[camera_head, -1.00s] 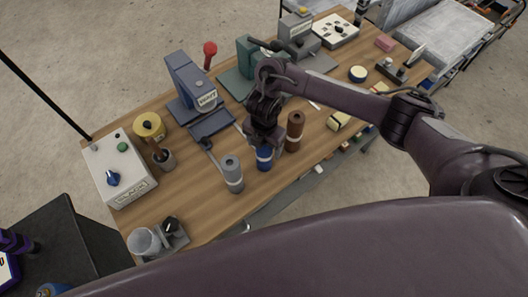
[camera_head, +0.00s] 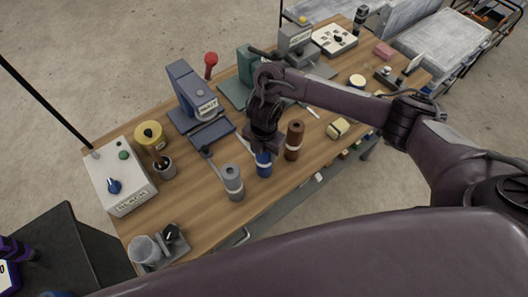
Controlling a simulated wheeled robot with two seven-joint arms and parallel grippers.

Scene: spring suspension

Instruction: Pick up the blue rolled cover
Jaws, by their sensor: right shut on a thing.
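The blue rolled cover (camera_head: 264,164) stands upright on the wooden table between a grey roll and a brown roll. My right gripper (camera_head: 264,150) is directly above it, pointing down, and is shut on its upper part. The gripper hides the top of the roll. I cannot tell whether the roll's base still touches the table. My left gripper is not in view.
The grey roll (camera_head: 232,182) stands close on the left and the brown roll (camera_head: 294,140) close on the right. A blue press (camera_head: 194,96) and a green press (camera_head: 243,82) stand behind. A white control box (camera_head: 121,175) is at the left end of the table.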

